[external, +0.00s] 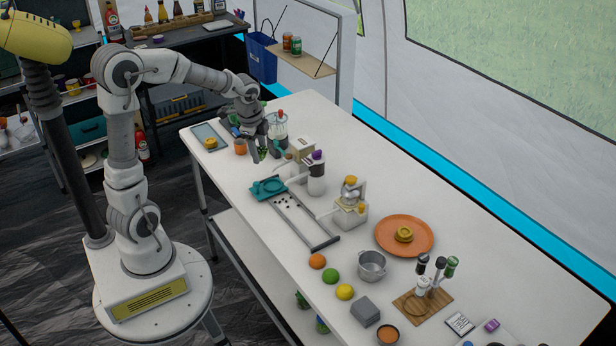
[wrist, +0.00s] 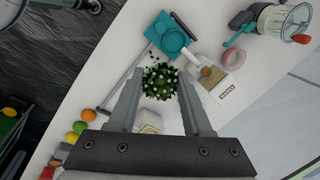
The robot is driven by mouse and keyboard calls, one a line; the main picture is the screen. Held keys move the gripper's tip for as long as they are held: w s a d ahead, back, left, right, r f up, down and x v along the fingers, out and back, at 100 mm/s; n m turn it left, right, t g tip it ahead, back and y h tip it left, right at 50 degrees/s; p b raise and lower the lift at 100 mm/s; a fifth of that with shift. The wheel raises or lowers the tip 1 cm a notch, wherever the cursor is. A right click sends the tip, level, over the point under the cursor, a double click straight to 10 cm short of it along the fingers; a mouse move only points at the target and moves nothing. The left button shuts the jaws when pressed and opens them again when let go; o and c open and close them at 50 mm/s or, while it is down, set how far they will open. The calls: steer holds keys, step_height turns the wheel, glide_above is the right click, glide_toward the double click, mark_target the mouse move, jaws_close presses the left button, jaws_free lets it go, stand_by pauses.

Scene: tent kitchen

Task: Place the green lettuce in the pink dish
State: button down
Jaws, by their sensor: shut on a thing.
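The green lettuce (wrist: 160,80), leafy with pale flecks, sits between the two fingers of my gripper (wrist: 159,92) in the wrist view. My gripper is shut on it. In the external view my gripper (external: 260,154) hangs over the far left part of the white table, with a little of the lettuce (external: 263,152) showing green between its fingers. The pink dish (wrist: 233,58) is a small round ring-like bowl to the upper right of the lettuce in the wrist view, apart from it. I cannot make out the dish in the external view.
An orange plate (external: 390,246) and a pot (external: 372,265) stand farther right.

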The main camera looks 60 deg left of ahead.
steer(key=w+a+p, duration=0.4)
steer(key=w+a, duration=0.3)
steer(key=w, duration=0.5)
steer(key=w+a+p, duration=0.4)
steer(key=w+a, duration=0.3)
steer(key=w, duration=0.6)
steer(key=shift+s+d+f+b+x, duration=0.2)
steer(key=shift+s+b+x, duration=0.3)
steer(key=shift+b+x, duration=1.35)
steer(key=shift+s+d+f+b+x, duration=0.1)
steer(key=shift+s+d+b+x, duration=0.3)
steer(key=shift+x, duration=2.85)
steer(key=shift+s+d+f+b+x, duration=0.15)
steer(key=shift+s+b+x, duration=0.7)
steer(key=shift+x, duration=1.7)
steer(key=shift+w+r+b, duration=0.1)
steer(key=shift+w+b, duration=0.2)
steer(key=shift+w, duration=0.05)
steer(key=shift+c, duration=1.2)
jaws_free()
